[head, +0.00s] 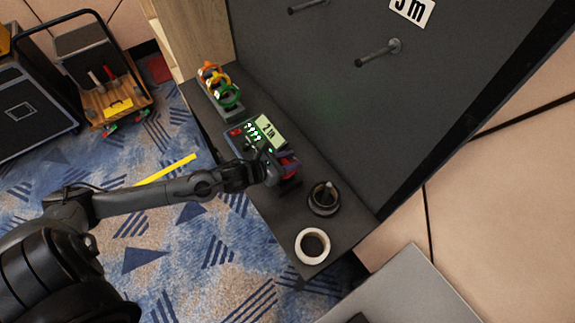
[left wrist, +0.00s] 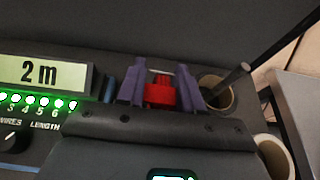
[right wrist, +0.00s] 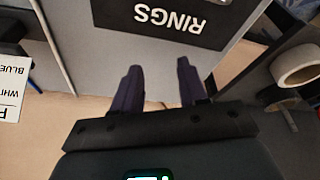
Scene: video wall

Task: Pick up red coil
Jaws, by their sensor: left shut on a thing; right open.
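The red coil (left wrist: 160,94) sits between the purple fingers of my left gripper (left wrist: 160,65) in the left wrist view. The gripper is shut on it, just right of the device with the "2 m" display (left wrist: 42,72). In the head view my left gripper (head: 277,172) reaches in from the left over the dark bench and mostly hides the coil. I cannot tell whether the coil still touches anything beneath it. My right gripper (right wrist: 159,66) is open and empty in the right wrist view, in front of a grey surface labelled "RINGS" (right wrist: 165,20).
A rack with orange, yellow and green coils (head: 222,86) stands at the bench's far end. A dark cup with a post (head: 324,198) and a white tape roll (head: 299,246) are at its near end. Pegs (head: 378,54) stick out from the dark wall panel.

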